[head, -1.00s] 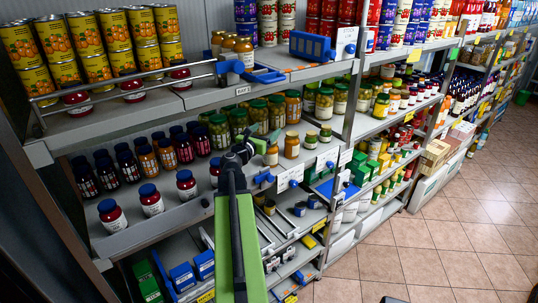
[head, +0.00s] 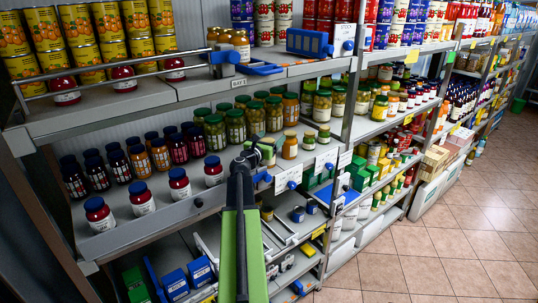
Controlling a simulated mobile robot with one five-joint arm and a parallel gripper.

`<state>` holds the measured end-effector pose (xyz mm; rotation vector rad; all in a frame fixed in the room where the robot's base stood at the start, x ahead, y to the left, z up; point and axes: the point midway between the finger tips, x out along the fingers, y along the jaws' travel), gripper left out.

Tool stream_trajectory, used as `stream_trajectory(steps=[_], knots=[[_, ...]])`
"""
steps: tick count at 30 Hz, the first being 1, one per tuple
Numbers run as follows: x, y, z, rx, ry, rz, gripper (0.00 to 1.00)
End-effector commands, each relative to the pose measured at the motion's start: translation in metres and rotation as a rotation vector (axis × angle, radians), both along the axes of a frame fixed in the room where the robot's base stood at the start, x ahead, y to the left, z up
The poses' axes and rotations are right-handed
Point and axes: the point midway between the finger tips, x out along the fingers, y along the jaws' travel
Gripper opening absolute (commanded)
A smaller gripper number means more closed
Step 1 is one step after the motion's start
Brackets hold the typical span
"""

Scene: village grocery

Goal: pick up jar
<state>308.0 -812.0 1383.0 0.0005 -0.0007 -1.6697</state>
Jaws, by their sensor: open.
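Many jars stand on the middle shelf (head: 170,212). Red jars with blue lids stand along its front left, among them one jar (head: 141,198) and another jar (head: 180,185). Jars with green lids, such as one green jar (head: 235,127), stand behind in rows. An orange jar (head: 289,147) and small jars near a green-lidded jar (head: 323,138) stand to the right. My gripper (head: 252,155) is at the front of this shelf, open, with no jar visibly between its fingers. It partly hides a small jar (head: 268,153) behind it. Which jar is meant cannot be told.
The upper shelf (head: 190,88) holds yellow cans (head: 110,20), several red jars and a blue device (head: 308,42). A metal rail (head: 130,65) runs along its front. The lower shelf holds blue boxes (head: 176,283). The tiled floor (head: 450,240) at right is clear.

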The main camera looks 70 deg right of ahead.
Motion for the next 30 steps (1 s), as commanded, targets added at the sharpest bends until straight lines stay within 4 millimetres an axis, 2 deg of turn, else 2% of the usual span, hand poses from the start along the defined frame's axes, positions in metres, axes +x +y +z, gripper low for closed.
stream_trajectory(steps=[1,6,7,24,30], knots=[[0.0001,-0.0047,0.0,0.0,0.0,0.0,0.77],[-0.0006,-0.0035,0.0,0.0,0.0,0.0,0.77],[-0.0007,-0.0034,0.0,0.0,0.0,0.0,0.74],[-0.0016,-0.0036,0.0001,0.0,0.001,-0.001,0.0],[-0.0019,-0.0036,0.0005,-0.001,0.001,-0.002,0.0]])
